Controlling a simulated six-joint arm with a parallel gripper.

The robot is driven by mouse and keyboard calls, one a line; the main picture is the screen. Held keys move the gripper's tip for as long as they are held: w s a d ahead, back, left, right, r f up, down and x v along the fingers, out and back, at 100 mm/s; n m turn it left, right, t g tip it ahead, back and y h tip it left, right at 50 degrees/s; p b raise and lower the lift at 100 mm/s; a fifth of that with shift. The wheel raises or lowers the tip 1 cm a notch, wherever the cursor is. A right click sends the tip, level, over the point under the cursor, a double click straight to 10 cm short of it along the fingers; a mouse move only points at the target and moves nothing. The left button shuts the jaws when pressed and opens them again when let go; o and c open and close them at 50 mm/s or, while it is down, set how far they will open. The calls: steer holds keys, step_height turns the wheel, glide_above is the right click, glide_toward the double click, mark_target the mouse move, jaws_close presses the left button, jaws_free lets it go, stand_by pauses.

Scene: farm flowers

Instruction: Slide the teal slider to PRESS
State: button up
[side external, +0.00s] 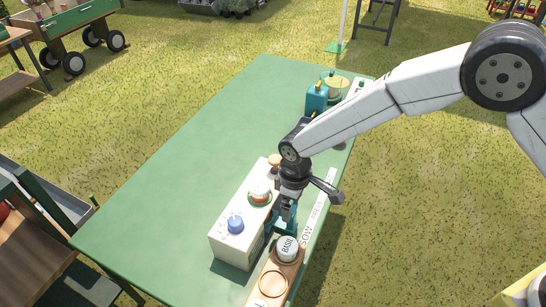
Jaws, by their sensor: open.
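My gripper (286,221) points down at the right side of the green table, just right of the white box. Its jaws are open. Teal surfaces show low at the jaws; I cannot tell whether these are the teal slider or part of the gripper. Contact is hidden. A teal block (315,100) with a small wooden top stands at the far right end of the table.
The white box (226,250) carries a blue knob (236,224) and a red-and-white round piece (260,195). In front, a wooden holder (273,284) bears a "BASIL" jar (287,249). A clear bowl (335,84) stands at the far end. The table's left half (180,175) is clear.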

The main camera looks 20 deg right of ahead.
steer(key=shift+f, duration=0.6)
jaws_close()
